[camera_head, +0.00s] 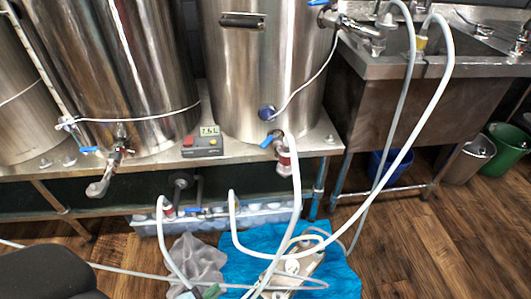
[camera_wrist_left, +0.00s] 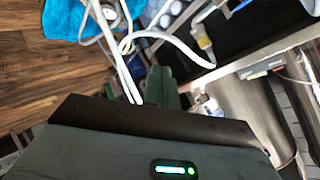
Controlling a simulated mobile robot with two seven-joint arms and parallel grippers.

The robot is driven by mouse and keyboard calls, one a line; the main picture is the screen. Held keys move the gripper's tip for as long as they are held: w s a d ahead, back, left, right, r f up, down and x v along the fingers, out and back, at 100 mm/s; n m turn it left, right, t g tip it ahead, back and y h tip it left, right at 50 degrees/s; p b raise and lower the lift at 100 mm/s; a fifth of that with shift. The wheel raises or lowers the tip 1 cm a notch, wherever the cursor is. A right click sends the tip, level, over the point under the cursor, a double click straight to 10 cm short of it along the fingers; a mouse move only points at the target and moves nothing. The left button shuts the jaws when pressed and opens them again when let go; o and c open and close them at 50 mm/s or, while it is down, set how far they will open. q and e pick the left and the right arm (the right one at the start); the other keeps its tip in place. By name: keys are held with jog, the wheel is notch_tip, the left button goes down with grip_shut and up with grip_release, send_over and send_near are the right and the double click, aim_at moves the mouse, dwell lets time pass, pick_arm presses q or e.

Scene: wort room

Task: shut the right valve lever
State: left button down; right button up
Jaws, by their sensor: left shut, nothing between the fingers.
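The right valve (camera_head: 284,152) sits low on the front of the right steel kettle. A left valve (camera_head: 122,150) with a blue lever (camera_head: 90,149) is on the left kettle. My left gripper shows only as green fingertips (camera_head: 212,291) at the bottom of the head view, well below the levers. In the left wrist view its green fingers (camera_wrist_left: 163,88) are together and empty, beside white hoses. My right gripper is not in view.
A control box (camera_head: 202,146) stands on the steel bench between the kettles. White hoses (camera_head: 297,190) run down across the front to a blue cloth (camera_head: 335,275) on the wooden floor. A sink (camera_head: 450,65) is at right, with a green bin (camera_head: 507,147) beyond.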

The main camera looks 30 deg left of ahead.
pick_arm(q)
jog(key=w+r+m+t+y, duration=0.1)
jog(key=w+r+m+t, duration=0.2)
jog(key=w+r, duration=0.6)
jog(key=w+r+m+t+p, duration=0.1)
jog(key=w+r+m+t, duration=0.2)
jog(key=w+r, duration=0.7)
jog(key=w+m, duration=0.1)
jog(key=w, duration=0.5)
jog(key=shift+w+d+m+y, duration=0.2)
jog(key=shift+d+m+y, duration=0.2)
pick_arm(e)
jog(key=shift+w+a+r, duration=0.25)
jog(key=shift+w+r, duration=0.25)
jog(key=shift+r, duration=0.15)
pick_arm(q)
jog(key=shift+w, duration=0.1)
